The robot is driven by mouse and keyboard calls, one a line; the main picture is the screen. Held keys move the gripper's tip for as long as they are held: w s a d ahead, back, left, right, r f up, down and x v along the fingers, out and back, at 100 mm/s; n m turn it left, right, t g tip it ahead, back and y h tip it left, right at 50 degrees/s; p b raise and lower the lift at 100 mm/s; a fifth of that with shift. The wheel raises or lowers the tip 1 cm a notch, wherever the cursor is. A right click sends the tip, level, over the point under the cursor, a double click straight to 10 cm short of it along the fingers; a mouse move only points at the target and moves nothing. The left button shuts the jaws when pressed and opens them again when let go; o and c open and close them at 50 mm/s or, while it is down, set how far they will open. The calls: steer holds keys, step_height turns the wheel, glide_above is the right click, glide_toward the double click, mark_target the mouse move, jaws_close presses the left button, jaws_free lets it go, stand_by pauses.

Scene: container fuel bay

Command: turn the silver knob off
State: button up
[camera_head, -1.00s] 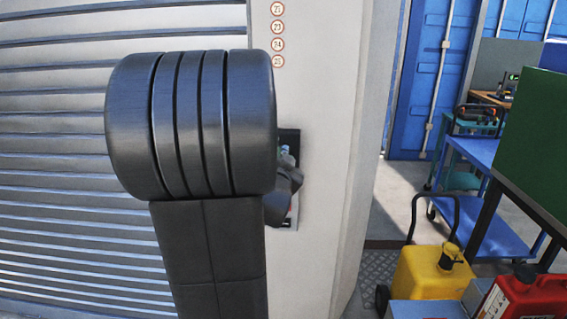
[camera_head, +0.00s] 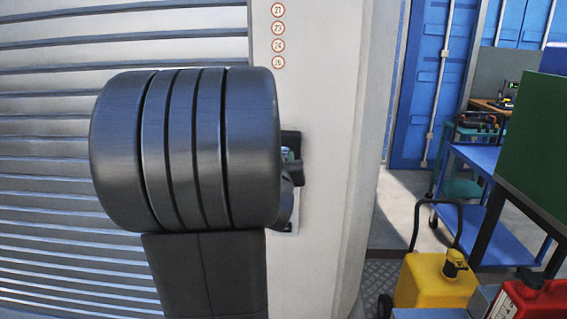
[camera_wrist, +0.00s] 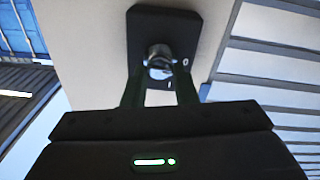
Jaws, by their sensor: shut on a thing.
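The silver knob (camera_wrist: 159,52) sits on a dark switch plate (camera_wrist: 160,20) on a pale wall, in the upper middle of the wrist view. My gripper (camera_wrist: 161,74) has one finger on each side of the knob and is shut on it. A white "0" mark shows right of the knob and an "I" mark below it. I cannot tell which mark the knob points to. In the head view my arm hides the knob and most of the plate; only the plate's edge (camera_head: 291,138) shows beside the arm.
A slatted shutter (camera_head: 50,150) is left of the pale wall post (camera_head: 325,120). Round number labels (camera_head: 278,28) are above the plate. At right are a yellow fuel can (camera_head: 432,284), a red can (camera_head: 530,300), a blue cart (camera_head: 490,228) and a green panel (camera_head: 535,140).

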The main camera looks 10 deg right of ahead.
steer(key=shift+n, duration=0.3)
steer(key=o, duration=1)
steer(key=v, duration=1.4)
steer(key=shift+d+f, duration=0.1)
steer(key=shift+w, duration=0.15)
